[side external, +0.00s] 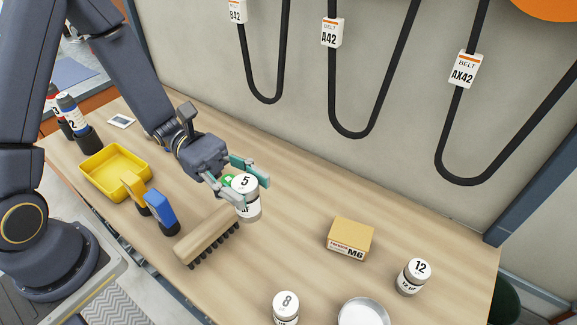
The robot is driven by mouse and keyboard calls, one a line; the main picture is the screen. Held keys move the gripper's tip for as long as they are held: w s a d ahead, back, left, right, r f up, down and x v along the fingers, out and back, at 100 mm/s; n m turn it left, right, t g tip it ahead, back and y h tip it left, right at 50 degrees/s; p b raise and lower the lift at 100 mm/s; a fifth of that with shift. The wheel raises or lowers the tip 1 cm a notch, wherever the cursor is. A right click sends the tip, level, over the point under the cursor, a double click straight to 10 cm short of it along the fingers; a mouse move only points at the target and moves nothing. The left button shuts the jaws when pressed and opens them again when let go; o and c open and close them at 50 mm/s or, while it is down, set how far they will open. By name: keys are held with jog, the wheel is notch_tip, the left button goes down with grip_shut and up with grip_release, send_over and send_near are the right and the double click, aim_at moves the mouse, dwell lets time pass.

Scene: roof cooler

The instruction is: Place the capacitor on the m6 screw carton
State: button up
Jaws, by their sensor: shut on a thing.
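A white and grey cylindrical capacitor marked 5 (249,209) is upright between the teal fingers of my gripper (250,187), which is shut on it. Its lower end overlaps the far end of the brush in this view; I cannot tell how high it is above the table. The M6 screw carton (350,236), a small tan box with a white label, lies on the table to the right of my gripper and apart from it. Its top is bare. Two similar capacitors stand on the table, one marked 8 (286,307) at the front and one marked 12 (413,277) at the right.
A wooden brush (207,235) lies just left of the held capacitor. A blue-topped tool (160,208), a yellow-topped tool (133,187) and a yellow tray (115,166) are farther left. A round metal dish (363,313) is at the front. Belts (332,75) hang on the wall. Bare table lies between gripper and carton.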

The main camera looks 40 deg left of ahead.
jog(key=w+d+r+n+t, duration=0.1)
jog(key=w+d+r+t, duration=0.1)
jog(key=d, duration=0.2)
send_over(351, 232)
jog(key=shift+g, duration=0.4)
jog(key=shift+f, duration=5.65)
jog(key=shift+f, duration=0.15)
jog(key=o, duration=1.2)
